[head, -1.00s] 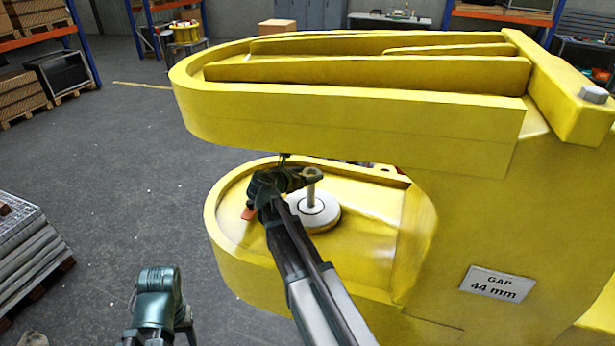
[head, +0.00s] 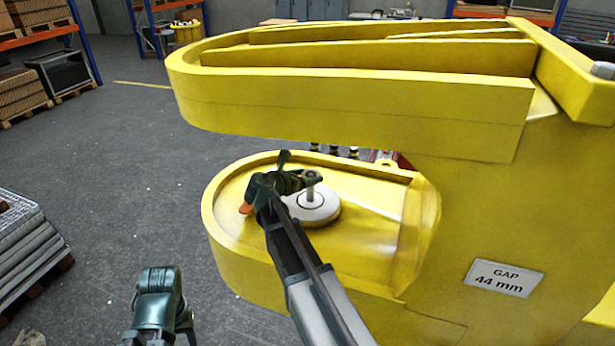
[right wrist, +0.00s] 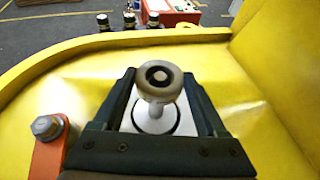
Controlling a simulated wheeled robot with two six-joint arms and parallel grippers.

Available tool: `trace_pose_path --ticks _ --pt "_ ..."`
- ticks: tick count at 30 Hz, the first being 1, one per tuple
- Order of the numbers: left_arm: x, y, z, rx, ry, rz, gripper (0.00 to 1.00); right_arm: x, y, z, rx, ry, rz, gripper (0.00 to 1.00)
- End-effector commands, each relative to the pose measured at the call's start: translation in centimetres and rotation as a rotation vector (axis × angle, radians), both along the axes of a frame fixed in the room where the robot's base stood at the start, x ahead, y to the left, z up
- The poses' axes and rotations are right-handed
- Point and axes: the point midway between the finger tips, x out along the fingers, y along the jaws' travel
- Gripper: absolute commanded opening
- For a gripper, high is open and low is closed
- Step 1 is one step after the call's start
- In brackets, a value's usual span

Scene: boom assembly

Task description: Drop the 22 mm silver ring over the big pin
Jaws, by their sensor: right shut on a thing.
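The silver ring (right wrist: 160,80) is a light metal collar with a dark hole, held between the fingertips of my right gripper (right wrist: 160,84), which is shut on it. The big pin (right wrist: 153,117) stands upright beneath the ring on a round white disc (right wrist: 129,122). A lighter spot shows inside the ring's hole; I cannot tell whether the pin's tip is inside it or just below. In the head view my right gripper (head: 309,179) is at the top of the pin (head: 310,192), over the disc (head: 325,214). My left arm shows at the lower left, but its fingertips do not.
The pin stands on the lower jaw (head: 235,260) of a yellow boom. The upper jaw (head: 350,105) overhangs it. A bolt (right wrist: 48,127) sits on an orange part (right wrist: 40,160) beside my right gripper. Black-capped items (right wrist: 103,20) stand behind the jaw.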

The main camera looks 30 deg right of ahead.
Motion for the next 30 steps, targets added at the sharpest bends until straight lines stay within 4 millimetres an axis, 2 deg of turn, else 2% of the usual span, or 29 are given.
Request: trace_pose_path --ticks 1,5,12,16,30 --pt "0.0 0.0 0.0 0.0 0.0 0.0 0.5 0.0 0.0 0.0 -0.001 0.0 0.0 0.76" --pt "0.0 0.0 0.0 0.0 0.0 0.0 0.5 0.0 0.0 0.0 -0.001 0.0 0.0 1.0" --pt "0.0 0.0 0.0 0.0 0.0 0.0 0.5 0.0 0.1 0.0 0.001 0.0 0.0 1.0" --pt "0.0 0.0 0.5 0.0 0.0 0.001 0.5 -0.4 0.8 0.5 0.0 -0.001 0.002 1.0" --pt "0.0 0.0 4.3 -0.001 0.0 0.02 0.5 -4.1 8.8 4.3 0.0 -0.001 0.004 1.0"
